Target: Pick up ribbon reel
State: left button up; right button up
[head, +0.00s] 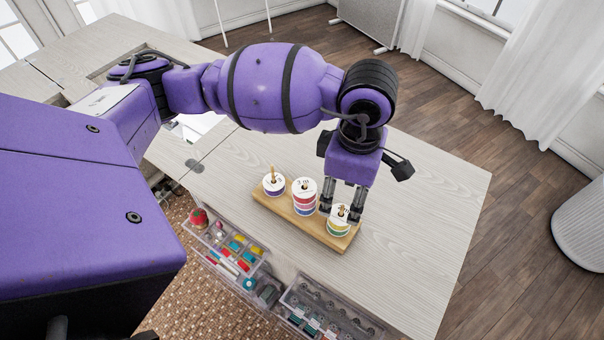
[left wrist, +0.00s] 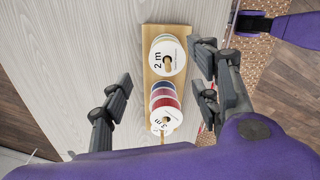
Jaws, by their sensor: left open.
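A wooden stand (head: 315,232) on the pale table holds three pegs of ribbon reels. The right stack (head: 338,226) shows green and yellow bands under a white top; the middle stack (head: 304,196) is taller, with red and blue bands; the left reel (head: 273,188) is low. My left gripper (head: 342,212) points down over the right stack, its fingers apart around or just above it. In the left wrist view, the open gripper (left wrist: 163,72) has the reel stack marked "2 m" (left wrist: 166,56) between its fingers, with no contact visible. The middle stack (left wrist: 165,108) sits nearer my palm. My right gripper is not in view.
Clear drawers (head: 240,262) of coloured sewing items and another of small round pieces (head: 330,312) hang open below the table's front edge. The table top (head: 420,225) right of the stand is bare.

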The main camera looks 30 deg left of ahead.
aim_at(342, 210)
pick_arm(q)
jog(key=f, duration=0.6)
jog(key=shift+s+d, duration=0.1)
jog(key=shift+s, duration=0.1)
jog(key=shift+r, duration=0.1)
jog(key=c, duration=1)
